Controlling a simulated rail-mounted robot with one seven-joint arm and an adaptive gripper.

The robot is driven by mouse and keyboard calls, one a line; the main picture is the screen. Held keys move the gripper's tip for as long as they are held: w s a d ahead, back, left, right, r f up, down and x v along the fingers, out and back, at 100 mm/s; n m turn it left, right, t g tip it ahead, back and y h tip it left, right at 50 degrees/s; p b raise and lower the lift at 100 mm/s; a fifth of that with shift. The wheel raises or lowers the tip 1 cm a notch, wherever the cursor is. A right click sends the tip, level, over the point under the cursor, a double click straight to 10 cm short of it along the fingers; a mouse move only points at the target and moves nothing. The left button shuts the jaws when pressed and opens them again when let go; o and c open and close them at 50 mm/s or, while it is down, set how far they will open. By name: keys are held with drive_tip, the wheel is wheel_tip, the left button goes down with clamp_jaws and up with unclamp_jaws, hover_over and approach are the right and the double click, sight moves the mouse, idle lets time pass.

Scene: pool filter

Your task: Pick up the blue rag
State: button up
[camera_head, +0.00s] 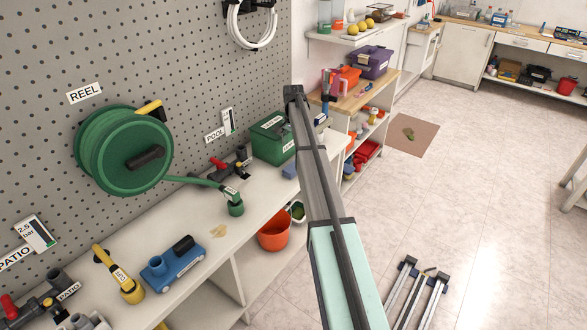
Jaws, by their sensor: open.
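A small blue folded-looking piece (290,171) lies on the white counter, in front of the green box. It may be the blue rag, but it is too small to be sure. My gripper cannot be made out in this view. A long grey and mint-green beam runs from the bottom middle up to a dark end beside the green box. It hides part of the counter just right of the blue piece.
The counter (215,232) also holds a blue pump (174,266), a yellow-handled tool (119,275) and a green box (272,139). A green hose reel (122,150) hangs on the pegboard. An orange bucket (274,236) stands below. The floor at right is largely clear.

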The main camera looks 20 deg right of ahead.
sight(294, 166)
wheel_tip(294, 166, down, 6)
drive_tip(key=shift+f+p, duration=0.15)
drive_tip(key=shift+p, duration=0.45)
drive_tip(key=shift+d+f+p, duration=0.1)
drive_tip(key=shift+f+p, duration=0.95)
drive_tip(key=shift+f, duration=1.5)
drive_tip(key=c, duration=1)
